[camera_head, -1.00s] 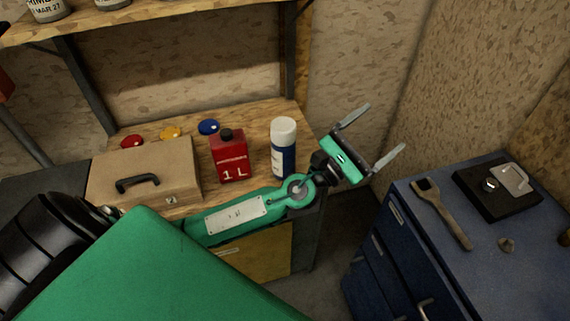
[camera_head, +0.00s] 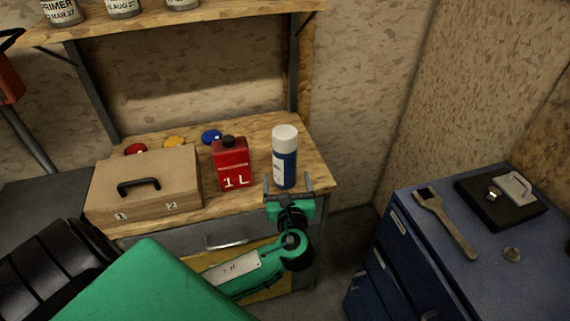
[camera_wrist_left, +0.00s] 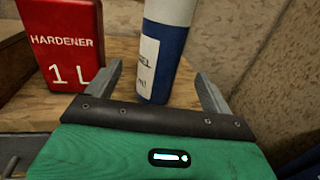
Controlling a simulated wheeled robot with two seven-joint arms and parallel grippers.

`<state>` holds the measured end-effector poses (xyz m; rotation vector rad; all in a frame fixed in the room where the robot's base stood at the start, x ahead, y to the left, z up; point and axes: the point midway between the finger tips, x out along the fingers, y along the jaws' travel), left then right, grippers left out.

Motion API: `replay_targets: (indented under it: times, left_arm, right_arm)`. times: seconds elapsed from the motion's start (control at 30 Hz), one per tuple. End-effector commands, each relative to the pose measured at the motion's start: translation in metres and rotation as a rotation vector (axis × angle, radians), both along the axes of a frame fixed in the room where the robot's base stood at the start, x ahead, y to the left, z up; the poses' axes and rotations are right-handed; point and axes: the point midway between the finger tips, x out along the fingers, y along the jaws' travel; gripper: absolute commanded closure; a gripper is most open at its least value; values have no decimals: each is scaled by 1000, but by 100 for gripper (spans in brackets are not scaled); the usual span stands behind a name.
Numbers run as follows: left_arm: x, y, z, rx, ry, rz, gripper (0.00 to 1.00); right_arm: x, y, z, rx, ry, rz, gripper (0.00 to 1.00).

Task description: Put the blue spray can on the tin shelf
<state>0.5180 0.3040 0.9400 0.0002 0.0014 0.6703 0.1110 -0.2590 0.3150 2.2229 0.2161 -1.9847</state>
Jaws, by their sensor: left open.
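The blue spray can (camera_head: 285,165), with a white cap and a pale label, stands upright on the wooden workbench near its right end. In the left wrist view the can (camera_wrist_left: 168,50) is ahead, between the lines of the two fingers. My left gripper (camera_head: 289,182) is open and empty at the bench's front edge, its fingers pointing at the can's base. It also shows in the left wrist view (camera_wrist_left: 160,90). The tin shelf (camera_head: 215,17) is the wooden board above the bench, with several labelled tins (camera_head: 62,12) on its left part. My right gripper is not in view.
A red hardener can (camera_head: 231,165) stands close left of the spray can. A brown case (camera_head: 145,185) and coloured lids (camera_head: 174,141) are further left. Shelf brackets (camera_head: 92,95) flank the space. A blue cabinet (camera_head: 480,240) stands right. The shelf's right part looks clear.

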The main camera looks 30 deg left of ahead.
Motion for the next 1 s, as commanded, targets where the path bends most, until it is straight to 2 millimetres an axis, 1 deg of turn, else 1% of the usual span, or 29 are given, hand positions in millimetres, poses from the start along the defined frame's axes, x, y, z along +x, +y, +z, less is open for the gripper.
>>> replay_targets:
  times: [0.03, 0.2, 0.43, 0.6, 0.7, 0.8, 1.0]
  left_arm:
    - [9, 8, 3, 4, -2, 1, 16]
    - [31, 24, 2, 3, -2, 0, 16]
    - [44, 34, 3, 1, -2, -1, 16]
    - [64, 50, 5, 3, -1, -1, 16]
    - [74, 58, 4, 3, -2, -1, 16]
    - [79, 62, 3, 1, -1, -3, 16]
    - [79, 62, 2, 0, 0, -3, 16]
  right_arm:
    - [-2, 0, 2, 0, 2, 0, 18]
    - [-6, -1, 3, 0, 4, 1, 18]
    - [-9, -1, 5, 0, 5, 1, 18]
    - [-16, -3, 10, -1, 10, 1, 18]
    - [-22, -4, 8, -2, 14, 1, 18]
    - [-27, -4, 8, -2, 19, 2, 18]
    - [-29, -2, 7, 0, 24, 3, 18]
